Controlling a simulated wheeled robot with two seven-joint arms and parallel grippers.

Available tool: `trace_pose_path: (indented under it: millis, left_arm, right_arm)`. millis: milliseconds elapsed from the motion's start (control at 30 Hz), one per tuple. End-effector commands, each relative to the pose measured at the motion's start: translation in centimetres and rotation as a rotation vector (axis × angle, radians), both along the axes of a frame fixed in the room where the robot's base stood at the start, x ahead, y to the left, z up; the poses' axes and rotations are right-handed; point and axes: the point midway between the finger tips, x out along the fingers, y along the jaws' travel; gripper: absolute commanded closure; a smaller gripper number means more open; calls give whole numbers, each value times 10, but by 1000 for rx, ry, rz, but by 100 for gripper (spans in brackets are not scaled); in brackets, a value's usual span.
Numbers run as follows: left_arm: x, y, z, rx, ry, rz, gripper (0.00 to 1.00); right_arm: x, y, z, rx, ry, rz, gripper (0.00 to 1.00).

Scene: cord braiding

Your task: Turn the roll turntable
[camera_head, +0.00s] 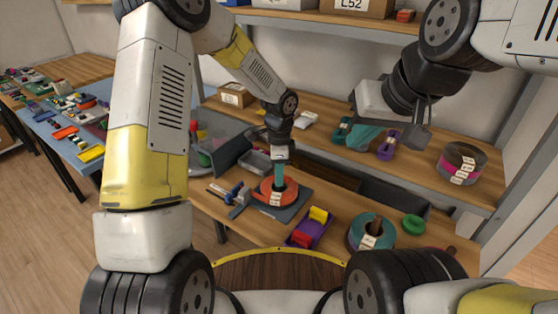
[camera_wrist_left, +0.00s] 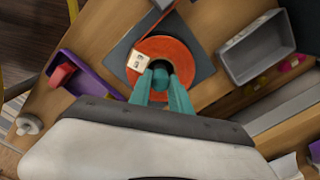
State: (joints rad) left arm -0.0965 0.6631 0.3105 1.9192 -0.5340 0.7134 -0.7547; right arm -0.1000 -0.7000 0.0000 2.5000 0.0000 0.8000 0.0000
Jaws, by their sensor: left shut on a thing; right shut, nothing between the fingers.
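The roll turntable shows as a dark square base (camera_head: 294,208) on the workbench with an orange roll (camera_head: 266,193) on it. A white label (camera_wrist_left: 137,61) is on the roll's top face. My left gripper (camera_head: 279,180) points down into the roll's centre. In the left wrist view, its teal fingers (camera_wrist_left: 162,84) are closed on a round dark-teal post (camera_wrist_left: 160,75) at the roll's middle, partly hidden by the fingers. My right gripper (camera_head: 366,138) is shut and empty, hanging in front of the back shelf, apart from the turntable.
A purple tray (camera_head: 309,232) with red and yellow pieces, a teal-grey roll (camera_head: 371,231) and a green ring (camera_head: 413,224) lie to the right. A grey bin (camera_head: 255,161) stands behind the turntable. A blue-handled tool (camera_head: 237,192) is close on its left.

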Motion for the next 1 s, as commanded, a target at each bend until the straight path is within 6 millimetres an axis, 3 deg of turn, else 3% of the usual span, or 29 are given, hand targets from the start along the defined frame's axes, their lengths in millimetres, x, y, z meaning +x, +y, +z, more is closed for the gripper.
trace_pose_path:
  millis: [600, 633, 733, 1000]
  left_arm:
    - [2, 0, 1, -2, -4, -21, 100]
    - [2, 0, 1, -2, -4, -21, 72]
    - [1, 0, 1, -1, -3, -21, 55]
    - [1, 0, 0, -1, -1, -21, 55]
  right_arm:
    - [0, 0, 0, 0, 0, 0, 100]
    - [0, 0, 0, 0, 0, 0, 100]
    - [0, 0, 0, 0, 0, 0, 100]
    - [0, 0, 0, 0, 0, 0, 100]
